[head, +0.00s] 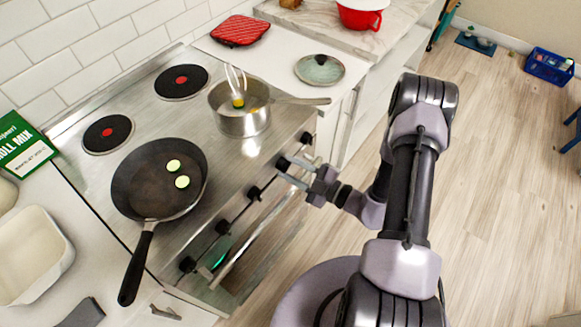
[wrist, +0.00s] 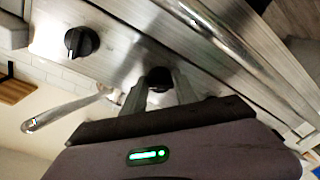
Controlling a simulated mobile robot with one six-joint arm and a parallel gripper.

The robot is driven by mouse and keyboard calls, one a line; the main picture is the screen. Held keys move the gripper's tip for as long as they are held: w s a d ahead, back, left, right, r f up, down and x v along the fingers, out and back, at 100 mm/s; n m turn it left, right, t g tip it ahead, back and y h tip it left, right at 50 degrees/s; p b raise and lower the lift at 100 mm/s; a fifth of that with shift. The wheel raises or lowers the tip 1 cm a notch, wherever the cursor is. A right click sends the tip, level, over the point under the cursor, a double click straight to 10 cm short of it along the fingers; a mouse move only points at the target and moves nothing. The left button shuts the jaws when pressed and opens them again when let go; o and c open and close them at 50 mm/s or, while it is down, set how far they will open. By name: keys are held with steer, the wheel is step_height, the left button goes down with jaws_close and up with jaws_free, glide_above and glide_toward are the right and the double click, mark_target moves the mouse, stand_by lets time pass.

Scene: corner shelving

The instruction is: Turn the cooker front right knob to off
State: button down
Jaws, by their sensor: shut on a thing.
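The cooker (head: 150,100) has a row of black knobs along its front panel. My gripper (head: 287,171) is at the second knob from the right-hand end, its fingers level with the panel. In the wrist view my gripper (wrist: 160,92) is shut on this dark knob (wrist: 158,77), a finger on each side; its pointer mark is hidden. The end knob (head: 307,138) stands free beyond my gripper; in the wrist view this free knob (wrist: 82,41) is to the left, with a pale mark on its face.
A steel saucepan (head: 240,122) sits at the right of the hob, its handle reaching towards the counter. A black frying pan (head: 150,190) sits at front left, handle overhanging the front. A metal oven rail (wrist: 215,40) runs close beside my gripper. Open floor (head: 490,180) lies right.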

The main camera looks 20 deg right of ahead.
steer(key=shift+r, duration=0.1)
steer(key=n, duration=0.3)
steer(key=n+p, duration=0.1)
steer(key=n, duration=0.3)
steer(key=n+h+p, duration=0.1)
steer(key=n, duration=0.2)
steer(key=shift+w+d+r+n, duration=0.1)
steer(key=shift+r+n, duration=0.15)
steer(key=shift+n, duration=0.15)
steer(key=shift+p, duration=0.3)
steer(key=c, duration=1)
jaws_free()
steer(key=shift+f, duration=0.1)
